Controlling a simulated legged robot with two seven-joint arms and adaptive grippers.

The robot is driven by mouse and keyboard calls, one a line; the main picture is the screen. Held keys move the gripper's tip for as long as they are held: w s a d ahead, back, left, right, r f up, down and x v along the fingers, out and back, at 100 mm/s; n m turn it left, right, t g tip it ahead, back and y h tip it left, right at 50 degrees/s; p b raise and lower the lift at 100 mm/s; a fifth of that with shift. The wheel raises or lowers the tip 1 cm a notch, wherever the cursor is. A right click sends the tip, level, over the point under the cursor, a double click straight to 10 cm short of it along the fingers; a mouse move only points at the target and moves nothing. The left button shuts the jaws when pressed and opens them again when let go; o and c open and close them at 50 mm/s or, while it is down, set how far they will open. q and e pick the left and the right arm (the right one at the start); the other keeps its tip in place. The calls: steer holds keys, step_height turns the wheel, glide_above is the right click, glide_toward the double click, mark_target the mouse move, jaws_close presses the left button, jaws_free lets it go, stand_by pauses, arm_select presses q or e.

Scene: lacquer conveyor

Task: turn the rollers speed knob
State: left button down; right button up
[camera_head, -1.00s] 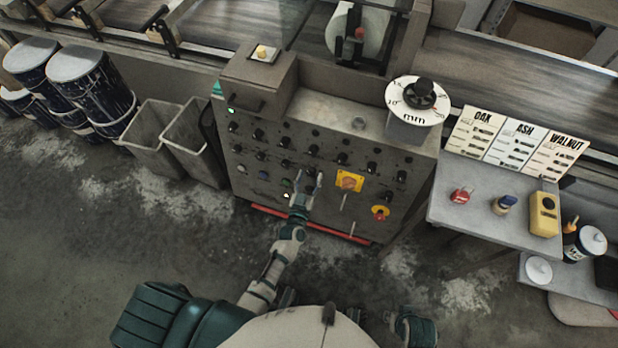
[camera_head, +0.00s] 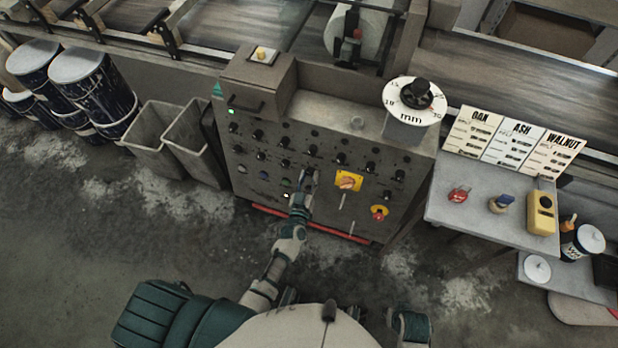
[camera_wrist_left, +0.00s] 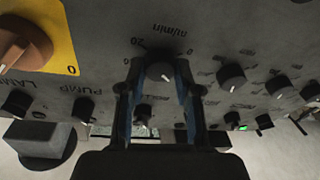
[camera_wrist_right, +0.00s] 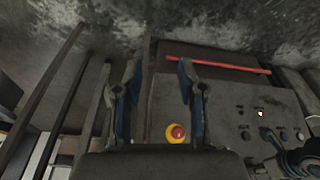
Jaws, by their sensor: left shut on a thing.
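The control panel (camera_head: 262,187) stands ahead of me, with rows of small black knobs. My left gripper (camera_head: 308,174) is at its lower middle. In the left wrist view a dark round knob (camera_wrist_left: 160,72) with a pale pointer line sits between the fingertips of my left gripper (camera_wrist_left: 160,78), which are closed on its sides. A scale marked "m/min" and "20" is printed beside it. The knob's name label is mostly hidden behind the fingers. My right gripper (camera_wrist_right: 157,72) is open and empty in the right wrist view, apart from the panel.
A yellow plate with an orange rotary switch (camera_head: 348,182) and a red emergency stop (camera_head: 379,213) are right of my left gripper. Other knobs (camera_wrist_left: 231,76) are close beside it. A side table (camera_head: 470,222) stands at right, grey bins (camera_head: 152,143) at left.

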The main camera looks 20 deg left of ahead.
arm_select(q)
steer(key=n+p, duration=0.1)
steer(key=n, duration=0.1)
steer(key=shift+r+n+y, duration=0.1)
steer(key=shift+n+y, duration=0.2)
steer(key=shift+n+g+p, duration=0.4)
steer(key=shift+n+p, duration=0.1)
steer(key=shift+n, duration=0.8)
arm_select(e)
steer(key=s+x, duration=0.1)
steer(key=x, duration=0.5)
steer(key=shift+f, duration=0.15)
steer(key=shift+a, duration=0.1)
arm_select(q)
steer(key=c, duration=0.8)
jaws_free()
steer(key=s+d, duration=0.1)
steer(key=s, duration=1)
steer(key=shift+s+d+r, duration=0.25)
steer(key=shift+s+d, duration=0.1)
steer(key=shift+s, duration=0.05)
